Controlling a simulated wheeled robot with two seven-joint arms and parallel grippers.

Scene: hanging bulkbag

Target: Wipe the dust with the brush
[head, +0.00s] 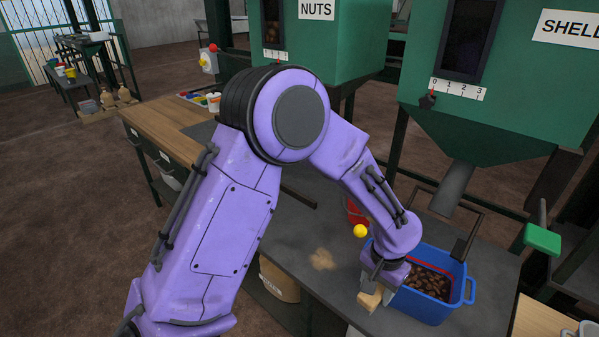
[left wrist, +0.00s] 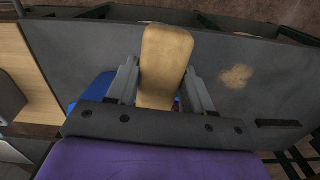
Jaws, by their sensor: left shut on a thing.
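The dust (head: 321,259) is a tan patch on the dark grey worktop (head: 290,235), left of my left gripper in the head view. It also shows in the left wrist view (left wrist: 236,76), to the right of the jaws. My left gripper (head: 375,287) is shut on a tan, wooden-looking block that I take to be the brush (head: 369,300). In the left wrist view the brush (left wrist: 164,62) stands between the two grey fingers. Its bristles cannot be made out. The brush is apart from the dust. My right gripper is not in view.
A blue crate (head: 467,276) with brown nuts is right beside the gripper. A red container (head: 357,213) and a yellow ball (head: 360,231) are behind it. Green hoppers (head: 440,60) with a grey chute (head: 450,190) stand over the back. The worktop around the dust is clear.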

